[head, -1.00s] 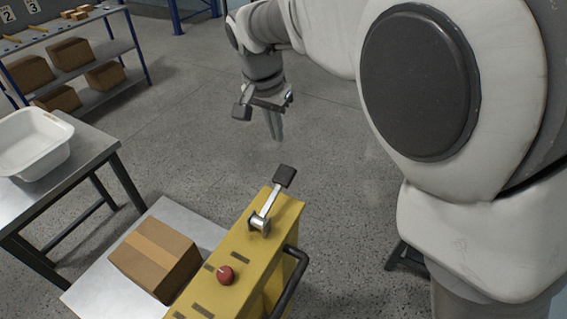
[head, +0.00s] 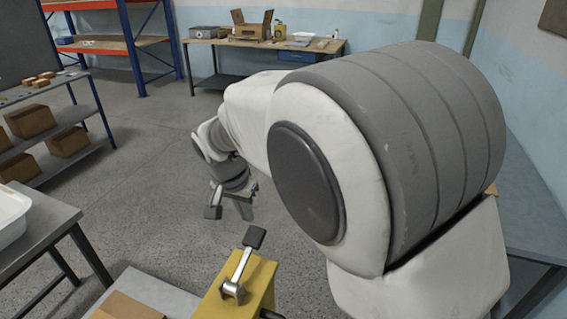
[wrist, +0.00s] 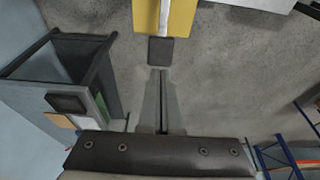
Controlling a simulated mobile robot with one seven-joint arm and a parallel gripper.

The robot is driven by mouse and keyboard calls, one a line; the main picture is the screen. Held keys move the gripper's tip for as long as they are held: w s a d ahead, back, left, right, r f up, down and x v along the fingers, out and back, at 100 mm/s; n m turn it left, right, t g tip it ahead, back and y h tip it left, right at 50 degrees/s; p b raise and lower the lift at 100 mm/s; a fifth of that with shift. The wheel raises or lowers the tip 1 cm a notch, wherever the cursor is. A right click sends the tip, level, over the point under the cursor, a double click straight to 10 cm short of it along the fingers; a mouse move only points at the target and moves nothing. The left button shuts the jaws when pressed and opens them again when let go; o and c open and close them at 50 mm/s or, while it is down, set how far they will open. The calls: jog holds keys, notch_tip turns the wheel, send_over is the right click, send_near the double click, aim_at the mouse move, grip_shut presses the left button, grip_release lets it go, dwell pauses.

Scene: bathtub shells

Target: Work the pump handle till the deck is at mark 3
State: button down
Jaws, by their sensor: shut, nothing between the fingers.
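The pump handle (head: 242,265) is a silver lever with a dark grip pad (head: 255,236), on top of a yellow housing (head: 262,280). It tilts up and away from the housing. In the wrist view the dark pad (wrist: 161,50) lies straight ahead of the fingertips. My gripper (head: 246,215) is just beyond the pad in the head view, shut and empty; the wrist view shows its fingers (wrist: 162,76) together, apart from the pad in the picture. The grey metal deck (head: 160,290) is partly in view, with a cardboard box (head: 122,308) on it. No height mark is readable.
A table with a white tub (head: 12,215) stands at left. A shelf with cartons (head: 68,141) is behind it. A workbench (head: 262,44) stands at the back wall. Open concrete floor lies around my gripper. My arm blocks much of the right side.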

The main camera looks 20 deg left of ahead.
aim_at(257, 230)
jog(key=x, duration=0.8)
jog(key=shift+p, duration=0.4)
jog(key=shift+w, duration=0.1)
jog(key=shift+w+d+f+g+p, duration=0.15)
jog(key=shift+w+f+g+p, duration=0.3)
jog(key=shift+f+g, duration=0.35)
jog(key=shift+w+f+g, duration=0.2)
jog(key=shift+f+g, duration=0.3)
jog(key=shift+f, duration=0.1)
jog(key=shift+w+f+g, duration=0.25)
jog(key=shift+f+g, duration=0.25)
jog(key=shift+f, duration=0.1)
jog(key=shift+f+g, duration=0.4)
jog(key=shift+f, duration=0.3)
jog(key=shift+f+b, duration=0.5)
jog(key=shift+f, duration=0.1)
jog(key=shift+d+f, duration=0.15)
notch_tip(257, 230, up, 18)
jog(key=w, duration=0.1)
jog(key=shift+w+b, duration=0.35)
